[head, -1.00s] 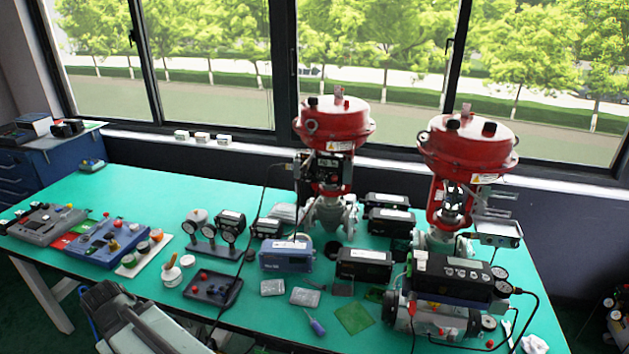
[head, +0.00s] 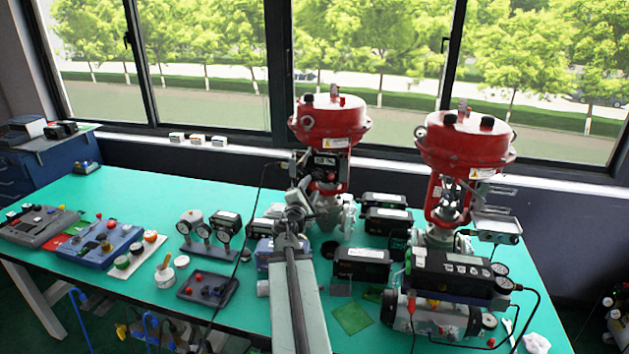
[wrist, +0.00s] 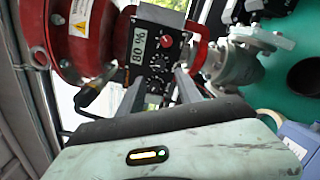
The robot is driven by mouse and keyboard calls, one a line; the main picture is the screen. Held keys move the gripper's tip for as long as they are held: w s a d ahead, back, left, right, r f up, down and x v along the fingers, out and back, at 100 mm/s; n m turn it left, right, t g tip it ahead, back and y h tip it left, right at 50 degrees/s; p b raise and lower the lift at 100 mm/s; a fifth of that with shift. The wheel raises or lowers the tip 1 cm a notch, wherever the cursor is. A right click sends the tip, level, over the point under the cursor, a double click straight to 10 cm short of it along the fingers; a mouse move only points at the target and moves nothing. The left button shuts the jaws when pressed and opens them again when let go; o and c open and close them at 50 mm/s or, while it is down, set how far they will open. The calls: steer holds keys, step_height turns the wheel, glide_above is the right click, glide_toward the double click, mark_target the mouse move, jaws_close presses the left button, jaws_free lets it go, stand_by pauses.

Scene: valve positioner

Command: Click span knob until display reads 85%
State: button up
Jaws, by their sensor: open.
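The positioner box (head: 326,166) is dark and is mounted on the left red valve (head: 330,122). Small knobs (wrist: 160,60) sit beside the display on the dark panel; I cannot tell which is the span knob. My gripper (wrist: 160,88) is open and empty, its two fingers pointing at the panel. In the head view my gripper (head: 297,190) is in front of the left valve, just left of and below the box. Contact with a knob cannot be made out.
A second red valve (head: 464,140) stands to the right. A blue instrument (head: 265,252) is partly hidden behind my arm, and a black box (head: 361,264) lies right of it. Gauges (head: 208,228) stand to the left. A dark cable hangs left of the positioner.

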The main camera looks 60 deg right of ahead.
mark_target(317, 176)
steer(key=x, duration=0.7)
steer(key=shift+w+d, duration=0.2)
steer(key=shift+d, duration=0.1)
jaws_close()
steer(key=shift+a, duration=0.35)
steer(key=shift+d, duration=0.2)
steer(key=shift+m, duration=0.3)
